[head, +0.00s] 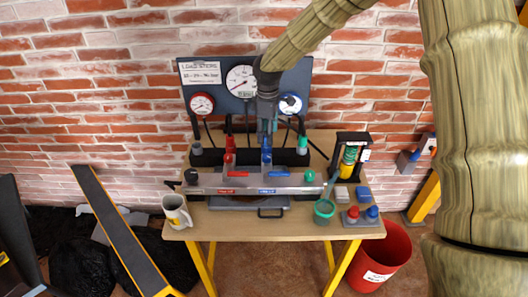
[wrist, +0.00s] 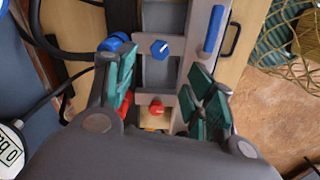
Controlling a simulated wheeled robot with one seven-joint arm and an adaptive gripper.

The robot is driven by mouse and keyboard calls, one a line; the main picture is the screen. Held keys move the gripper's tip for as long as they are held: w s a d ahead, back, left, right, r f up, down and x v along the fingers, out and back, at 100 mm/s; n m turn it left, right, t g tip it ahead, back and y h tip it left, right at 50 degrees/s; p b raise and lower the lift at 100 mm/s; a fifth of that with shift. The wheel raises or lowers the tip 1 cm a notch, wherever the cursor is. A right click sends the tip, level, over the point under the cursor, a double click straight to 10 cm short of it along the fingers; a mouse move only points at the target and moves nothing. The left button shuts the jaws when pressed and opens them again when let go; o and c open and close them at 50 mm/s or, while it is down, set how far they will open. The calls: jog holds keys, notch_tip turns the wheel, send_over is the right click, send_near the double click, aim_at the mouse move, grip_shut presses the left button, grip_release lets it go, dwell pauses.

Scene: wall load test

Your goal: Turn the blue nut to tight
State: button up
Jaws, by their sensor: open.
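The blue nut (wrist: 159,49) shows in the wrist view as a hex head with a white mark, on the grey rig. In the head view a blue post (head: 266,157) stands at that place, below my gripper (head: 267,128). My gripper's two green-padded fingers also show in the wrist view (wrist: 161,70); they are open, with nothing held between them. The blue nut lies toward the far end of the gap, apart from the pads as far as I can tell. A red nut (wrist: 156,108) is lower in the gap. A blue bar (wrist: 214,30) lies right of the blue nut.
A gauge board (head: 242,80) stands behind the wooden table (head: 205,228). A black stand (head: 349,157) is at the back right. A red bucket (head: 385,255) is on the floor.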

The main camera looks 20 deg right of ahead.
aim_at(267, 156)
notch_tip(267, 156, down, 10)
jog(key=p, duration=0.2)
jog(key=shift+w+f+p, duration=0.1)
jog(key=shift+f+p, duration=0.1)
jog(key=shift+p, duration=0.2)
jog(key=c, duration=1)
